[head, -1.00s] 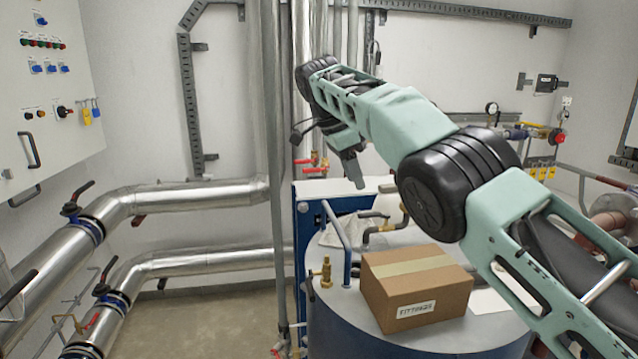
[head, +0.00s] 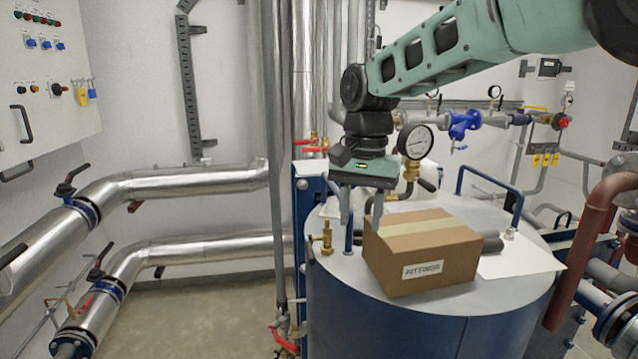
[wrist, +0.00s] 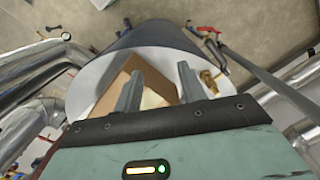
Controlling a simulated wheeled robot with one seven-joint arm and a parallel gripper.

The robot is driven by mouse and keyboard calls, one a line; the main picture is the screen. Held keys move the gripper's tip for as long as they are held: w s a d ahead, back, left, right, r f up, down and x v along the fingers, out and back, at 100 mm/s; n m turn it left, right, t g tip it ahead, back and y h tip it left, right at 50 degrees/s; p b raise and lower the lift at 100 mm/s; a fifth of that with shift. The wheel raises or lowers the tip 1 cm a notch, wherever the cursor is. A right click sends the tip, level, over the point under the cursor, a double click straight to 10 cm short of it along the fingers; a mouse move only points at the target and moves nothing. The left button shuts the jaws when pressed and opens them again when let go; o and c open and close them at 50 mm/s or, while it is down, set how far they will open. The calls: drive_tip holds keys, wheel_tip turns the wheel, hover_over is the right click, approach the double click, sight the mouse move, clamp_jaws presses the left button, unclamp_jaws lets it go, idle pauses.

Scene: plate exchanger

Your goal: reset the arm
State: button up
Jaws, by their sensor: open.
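My gripper (head: 360,210) points down above the back left part of the round tank top, just behind the cardboard box. In the wrist view my gripper (wrist: 158,90) shows two grey fingers held apart with nothing between them. My arm comes in from the upper right and bends down at the wrist. The cardboard box (head: 425,262), labelled and taped, sits on the tank top. In the wrist view the box (wrist: 113,88) is partly hidden behind the fingers.
The blue tank (head: 400,320) has a pale top with a blue handle (head: 490,185), a brass valve (head: 327,238) and a white sheet (head: 520,262). A pressure gauge (head: 415,141) stands close to my wrist. Silver pipes (head: 190,187) run along the left. Open floor (head: 200,320) lies left of the tank.

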drive_tip(key=s+d+f+n+b, duration=0.2)
drive_tip(key=s+f+n, duration=0.2)
drive_tip(key=s, duration=0.6)
drive_tip(key=s+d+f+n+b, duration=0.2)
drive_tip(key=s+f+n+b, duration=0.1)
drive_tip(key=s+f, duration=0.5)
drive_tip(key=s+d+f+n+b, duration=0.3)
drive_tip(key=s+f+n, duration=0.2)
drive_tip(key=s, duration=0.7)
wheel_tip(320, 180, down, 2)
drive_tip(key=shift+f, duration=0.1)
